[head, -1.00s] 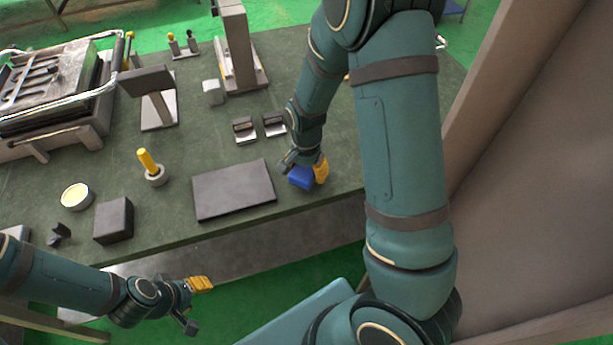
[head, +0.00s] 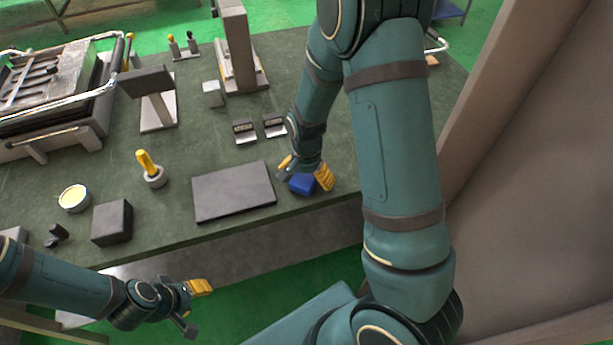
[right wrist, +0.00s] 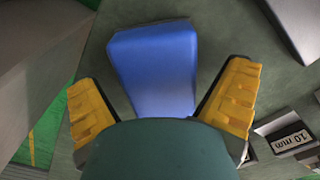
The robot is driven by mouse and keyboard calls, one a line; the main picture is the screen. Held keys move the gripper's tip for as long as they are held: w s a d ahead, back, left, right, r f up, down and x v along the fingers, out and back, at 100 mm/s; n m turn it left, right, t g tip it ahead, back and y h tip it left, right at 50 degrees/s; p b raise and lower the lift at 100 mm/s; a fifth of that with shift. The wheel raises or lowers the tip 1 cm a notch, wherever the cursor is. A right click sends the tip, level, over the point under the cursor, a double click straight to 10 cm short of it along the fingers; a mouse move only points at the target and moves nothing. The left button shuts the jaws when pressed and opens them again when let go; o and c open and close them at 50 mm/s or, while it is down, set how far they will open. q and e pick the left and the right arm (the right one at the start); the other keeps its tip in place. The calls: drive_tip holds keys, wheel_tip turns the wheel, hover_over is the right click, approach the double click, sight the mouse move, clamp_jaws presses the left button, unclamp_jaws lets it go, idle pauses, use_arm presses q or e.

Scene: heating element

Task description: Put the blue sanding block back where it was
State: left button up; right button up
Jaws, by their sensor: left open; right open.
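The blue sanding block (head: 301,184) lies on the green bench top near its front edge, just right of a dark flat plate. It also shows in the right wrist view (right wrist: 155,65), where my gripper's housing hides its near end. My right gripper (head: 306,176) is open over the block, its yellow-padded fingers on either side. In the right wrist view the fingers (right wrist: 165,110) are spread, with a gap to the block visible on each side. My left gripper (head: 194,305) is open and empty, off the front edge of the bench.
The dark flat plate (head: 233,191) lies left of the block. Two small labelled metal pieces (head: 245,131) (head: 274,125) sit behind it. A dark block (head: 112,222), a yellow-handled tool (head: 149,168) and a round tin (head: 74,198) stand further left. A brown post and panel (head: 530,150) are at right.

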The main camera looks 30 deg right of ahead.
wheel_tip(320, 180, up, 11)
drive_tip(key=p, duration=0.3)
drive_tip(key=shift+r+p, duration=0.15)
drive_tip(key=shift+p, duration=0.15)
use_arm(q)
wheel_tip(320, 180, up, 4)
drive_tip(key=shift+s, duration=0.15)
use_arm(e)
drive_tip(key=shift+r, duration=0.5)
use_arm(q)
drive_tip(key=shift+s, duration=0.1)
use_arm(e)
drive_tip(key=shift+s+f, duration=0.1)
